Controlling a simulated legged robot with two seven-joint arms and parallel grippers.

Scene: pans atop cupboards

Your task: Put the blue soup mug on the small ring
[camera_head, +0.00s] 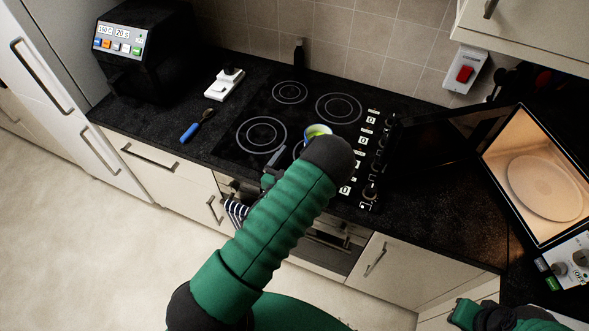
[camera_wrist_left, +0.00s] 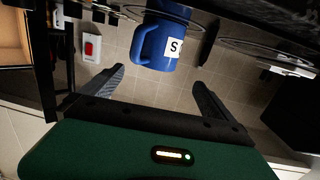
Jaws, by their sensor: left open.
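The blue soup mug (camera_wrist_left: 152,48) has a white label with an "S" and its handle on the left in the inverted left wrist view. In the head view the mug (camera_head: 318,130) shows only its rim and yellowish inside behind my left wrist. It stands on the black hob; I cannot tell exactly how it sits on a ring. A small ring (camera_head: 289,92) at the back of the hob is bare; another ring near the mug is mostly hidden. My left gripper (camera_wrist_left: 158,76) is open, the mug beyond its fingertips. My right gripper (camera_head: 468,314) is at the bottom right, fingers unclear.
Larger rings lie at the back right (camera_head: 338,108) and front left (camera_head: 262,135). Control knobs (camera_head: 370,190) line the hob's right side. An open microwave (camera_head: 545,180) stands right. A blue-handled utensil (camera_head: 190,132) and black appliance (camera_head: 145,50) are left. A dark bottle (camera_head: 299,52) stands behind.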

